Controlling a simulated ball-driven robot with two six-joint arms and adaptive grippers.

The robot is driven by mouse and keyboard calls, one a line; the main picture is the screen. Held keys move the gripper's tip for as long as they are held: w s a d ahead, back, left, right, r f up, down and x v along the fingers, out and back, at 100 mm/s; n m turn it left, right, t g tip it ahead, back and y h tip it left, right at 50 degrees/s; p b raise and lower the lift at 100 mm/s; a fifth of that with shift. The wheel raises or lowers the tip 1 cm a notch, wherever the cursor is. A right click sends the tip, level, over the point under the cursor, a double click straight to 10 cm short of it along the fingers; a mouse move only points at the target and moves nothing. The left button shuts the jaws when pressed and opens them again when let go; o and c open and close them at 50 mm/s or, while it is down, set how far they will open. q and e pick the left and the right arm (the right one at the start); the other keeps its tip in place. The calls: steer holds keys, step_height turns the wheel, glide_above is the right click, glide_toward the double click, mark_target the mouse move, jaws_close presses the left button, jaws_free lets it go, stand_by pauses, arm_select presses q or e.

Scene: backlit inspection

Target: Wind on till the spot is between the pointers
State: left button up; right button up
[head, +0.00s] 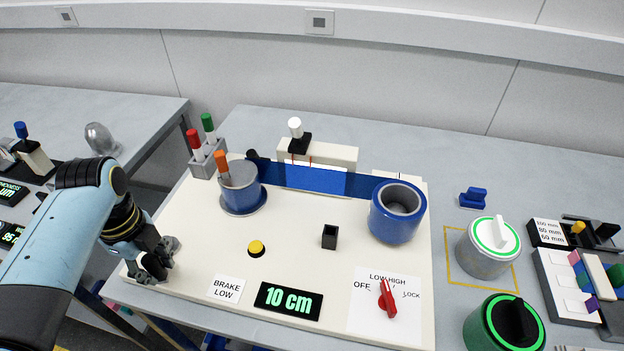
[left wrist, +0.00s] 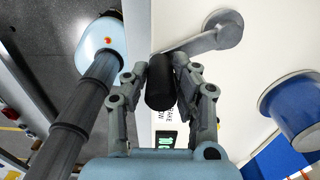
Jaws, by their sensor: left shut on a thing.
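My left gripper (head: 158,262) is at the left front corner of the white board (head: 200,262). In the left wrist view it is shut on a black crank handle (left wrist: 159,85), at the end of a grey crank arm (left wrist: 205,38). The crank is mostly hidden in the head view. A blue web (head: 345,184) runs from the left spool (head: 242,188) to the right spool (head: 396,213), past a brighter window (head: 316,179). Two thin red pointers (head: 310,161) stand above the window. I see no spot on the web. My right gripper is out of view.
The display (head: 288,301) reads 10 cm; a card (head: 227,288) reads BRAKE LOW. A red selector knob (head: 388,298), yellow button (head: 256,248) and small black box (head: 330,237) are on the board. A pen holder (head: 207,159) stands behind the left spool. Grey and green canisters stand right.

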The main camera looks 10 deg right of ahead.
arm_select(q)
steer(key=shift+w+a+r, duration=0.1)
steer(key=shift+a, duration=0.35)
steer(key=shift+w+a, duration=0.15)
steer(key=shift+a, duration=0.55)
steer(key=shift+w+a, duration=0.25)
steer(key=shift+a, duration=0.4)
